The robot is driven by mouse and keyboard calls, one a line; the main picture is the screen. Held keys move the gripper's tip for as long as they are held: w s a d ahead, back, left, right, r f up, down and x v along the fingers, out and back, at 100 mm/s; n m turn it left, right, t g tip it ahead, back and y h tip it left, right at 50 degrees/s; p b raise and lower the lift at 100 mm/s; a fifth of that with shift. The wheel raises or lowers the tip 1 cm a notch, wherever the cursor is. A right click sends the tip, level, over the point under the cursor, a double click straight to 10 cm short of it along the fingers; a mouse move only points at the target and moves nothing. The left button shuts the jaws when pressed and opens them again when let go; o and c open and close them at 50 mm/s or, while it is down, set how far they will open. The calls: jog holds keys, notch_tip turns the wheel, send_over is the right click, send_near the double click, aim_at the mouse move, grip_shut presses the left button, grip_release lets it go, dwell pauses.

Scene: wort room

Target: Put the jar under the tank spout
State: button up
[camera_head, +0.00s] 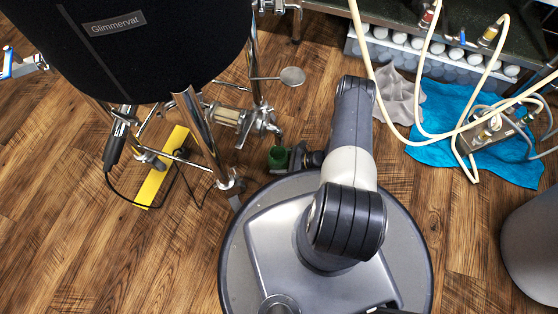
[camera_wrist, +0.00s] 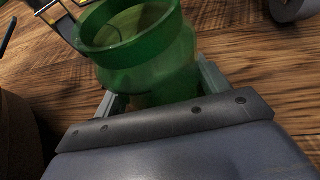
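The jar (camera_head: 278,158) is green and see-through, with its open mouth up. It stands at the front of my base, just below the tank's metal valve and spout (camera_head: 272,127) in the head view. In the wrist view the jar (camera_wrist: 150,60) sits between both fingers of my gripper (camera_wrist: 158,92), which appear closed against its sides. My gripper (camera_head: 290,158) is low, near the floor; whether the jar touches the floor cannot be told. The black tank (camera_head: 130,45), labelled Glimmervat, stands on metal legs at upper left. The spout's exact opening is too small to make out.
A tank leg (camera_head: 205,140) stands left of the jar. A yellow strip (camera_head: 163,170) and a black cable lie under the tank. A blue cloth (camera_head: 440,135) with hoses and a grey cloth (camera_head: 398,95) lie right. A grey bin (camera_head: 535,245) stands at far right.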

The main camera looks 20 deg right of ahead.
jog(key=o, duration=0.4)
jog(key=shift+c, duration=0.2)
jog(key=shift+r, duration=0.15)
jog(key=shift+s+d+r, duration=0.1)
jog(key=shift+d+r, duration=0.05)
jog(key=shift+d, duration=0.1)
jog(key=p+v, duration=0.3)
jog(key=v, duration=0.8)
jog(key=shift+s+d, duration=0.15)
